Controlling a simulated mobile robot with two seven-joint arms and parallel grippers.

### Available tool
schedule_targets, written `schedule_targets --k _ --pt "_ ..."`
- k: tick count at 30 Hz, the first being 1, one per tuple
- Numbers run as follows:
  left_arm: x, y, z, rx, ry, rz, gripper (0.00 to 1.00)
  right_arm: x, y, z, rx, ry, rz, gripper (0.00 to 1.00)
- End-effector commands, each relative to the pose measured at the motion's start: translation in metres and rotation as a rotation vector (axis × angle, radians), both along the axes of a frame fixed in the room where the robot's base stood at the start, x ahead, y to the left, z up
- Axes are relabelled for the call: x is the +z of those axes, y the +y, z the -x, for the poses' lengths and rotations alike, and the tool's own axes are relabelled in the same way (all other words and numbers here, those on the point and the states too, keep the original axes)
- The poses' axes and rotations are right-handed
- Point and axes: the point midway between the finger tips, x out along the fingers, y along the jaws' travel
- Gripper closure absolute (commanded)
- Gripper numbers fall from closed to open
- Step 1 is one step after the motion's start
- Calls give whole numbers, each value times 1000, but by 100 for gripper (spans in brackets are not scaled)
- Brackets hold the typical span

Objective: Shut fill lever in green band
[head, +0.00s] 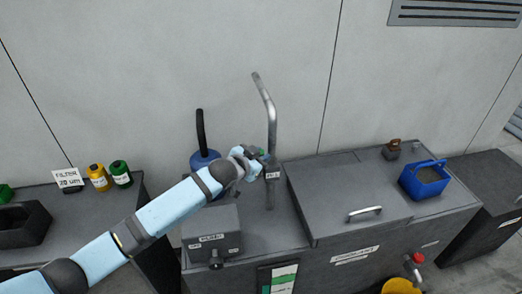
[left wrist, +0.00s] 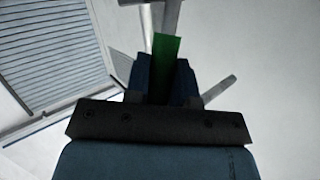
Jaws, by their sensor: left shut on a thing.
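The fill lever (left wrist: 165,62) shows as a green grip in the left wrist view, between the two dark fingers of my left gripper (left wrist: 167,82). In the head view my left gripper (head: 264,158) is shut on it beside the grey standpipe (head: 271,125), just above a small white label. Only a sliver of green shows there; the fingers hide the rest. A gauge panel (head: 283,279) with green and white bands is on the cabinet front, cut by the lower picture edge. My right gripper is not in view.
A blue drum (head: 199,163) with a black hose stands behind my left arm. A labelled grey box (head: 211,238) is below the arm. A blue bin (head: 425,181) sits on the right cabinet top. Yellow (head: 98,178) and green (head: 121,174) canisters stand at left.

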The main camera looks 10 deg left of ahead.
Motion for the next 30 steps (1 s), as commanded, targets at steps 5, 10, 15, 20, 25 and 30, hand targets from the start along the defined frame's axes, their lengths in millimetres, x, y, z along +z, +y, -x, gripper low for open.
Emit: schedule_targets --k 5,10,15,20,25,30 --pt "1 0 -1 0 12 5 100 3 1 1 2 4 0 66" --pt "1 0 -1 0 10 5 100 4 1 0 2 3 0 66" --pt "1 0 -1 0 10 5 52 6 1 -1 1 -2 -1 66" --pt "0 0 -1 -1 10 4 52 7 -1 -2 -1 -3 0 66" --pt "1 3 3 1 11 3 52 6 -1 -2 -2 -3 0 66" --pt "9 16 24 -1 10 3 52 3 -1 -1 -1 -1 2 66"
